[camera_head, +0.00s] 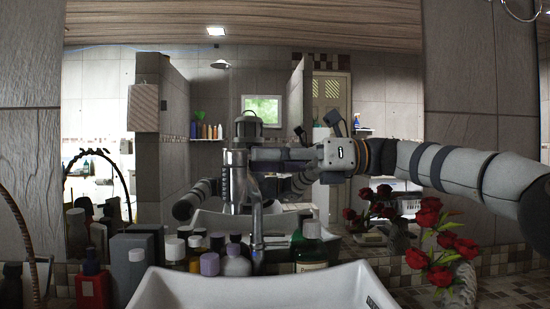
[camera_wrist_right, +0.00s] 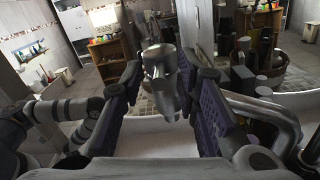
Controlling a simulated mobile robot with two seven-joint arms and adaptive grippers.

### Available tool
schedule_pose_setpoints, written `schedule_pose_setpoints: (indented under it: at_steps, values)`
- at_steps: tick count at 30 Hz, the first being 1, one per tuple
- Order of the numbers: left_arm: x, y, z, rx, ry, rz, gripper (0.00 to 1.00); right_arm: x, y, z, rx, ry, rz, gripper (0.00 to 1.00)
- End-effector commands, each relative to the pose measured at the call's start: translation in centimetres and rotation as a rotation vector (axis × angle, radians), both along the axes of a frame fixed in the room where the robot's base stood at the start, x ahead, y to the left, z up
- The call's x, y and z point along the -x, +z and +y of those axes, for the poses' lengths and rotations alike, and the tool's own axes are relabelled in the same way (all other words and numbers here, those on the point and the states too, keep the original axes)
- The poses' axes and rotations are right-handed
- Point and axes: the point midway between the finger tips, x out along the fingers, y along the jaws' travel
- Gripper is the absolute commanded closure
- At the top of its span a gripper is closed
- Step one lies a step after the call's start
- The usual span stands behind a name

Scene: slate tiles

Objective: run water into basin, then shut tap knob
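The white basin (camera_head: 262,290) fills the bottom middle of the head view. The metal tap (camera_head: 238,180) rises behind it, with a narrow pale vertical strip below; I cannot tell whether this is spout or running water. My right gripper (camera_head: 258,160) reaches in from the right at the tap's upper part. In the right wrist view my right gripper (camera_wrist_right: 167,80) is open, its purple fingers on either side of the tap's metal top (camera_wrist_right: 160,65), with gaps showing. Whether that top is the knob is unclear. My left gripper is not in view.
Several bottles, including a green one (camera_head: 310,250) and a purple-capped one (camera_head: 236,262), crowd the basin's back edge. Red roses (camera_head: 440,250) stand at the right. A red bottle (camera_head: 92,285) stands at the left. A large mirror behind reflects the room and my body.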

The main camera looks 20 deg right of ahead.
Motion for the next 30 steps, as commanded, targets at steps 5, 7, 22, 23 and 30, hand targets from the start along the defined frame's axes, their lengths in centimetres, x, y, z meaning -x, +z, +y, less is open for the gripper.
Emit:
schedule_pose_setpoints:
  at_steps: [5, 7, 22, 23, 30]
  values:
    - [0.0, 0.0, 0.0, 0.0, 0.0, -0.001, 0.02, 0.5, 0.0, -3.4, -0.002, -0.006, 0.001, 0.71]
    - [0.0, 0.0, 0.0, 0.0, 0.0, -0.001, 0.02, 0.8, -0.1, -5.6, -0.002, -0.007, 0.0, 0.71]
    - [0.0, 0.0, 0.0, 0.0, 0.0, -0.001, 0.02, 2.0, -0.2, -11.6, 0.001, -0.001, 0.002, 0.71]
    - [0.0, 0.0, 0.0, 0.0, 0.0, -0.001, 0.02, 2.0, -0.2, -11.6, 0.001, -0.001, 0.002, 0.71]
    - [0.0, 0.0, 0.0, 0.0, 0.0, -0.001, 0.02, 2.0, -0.2, -11.6, 0.001, -0.001, 0.002, 0.71]
